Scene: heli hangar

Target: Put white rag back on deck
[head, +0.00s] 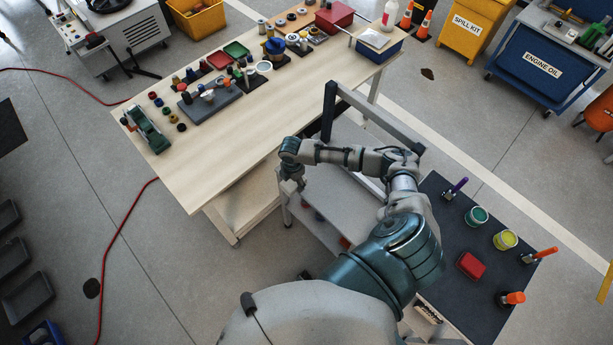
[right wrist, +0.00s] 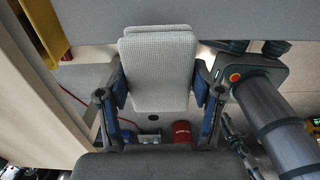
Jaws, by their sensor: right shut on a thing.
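The white rag (right wrist: 160,70) is a folded, textured pad in the right wrist view. My right gripper (right wrist: 160,88) is shut on it, with one blue-padded finger at each side. The rag's far end overlaps a plain grey surface (right wrist: 240,22) in that view; I cannot tell whether they touch. In the head view my right gripper (head: 293,180) points down at the left edge of a grey cart deck (head: 345,205), beside the wooden table. The rag cannot be made out there. My left gripper is not in view.
The wooden table (head: 250,135) holds trays, small parts and bottles. An upright dark frame (head: 375,110) rises behind the cart deck. A dark-topped surface (head: 450,235) at right carries cans, a red box (head: 471,265) and handled tools. A red hose crosses the floor at left.

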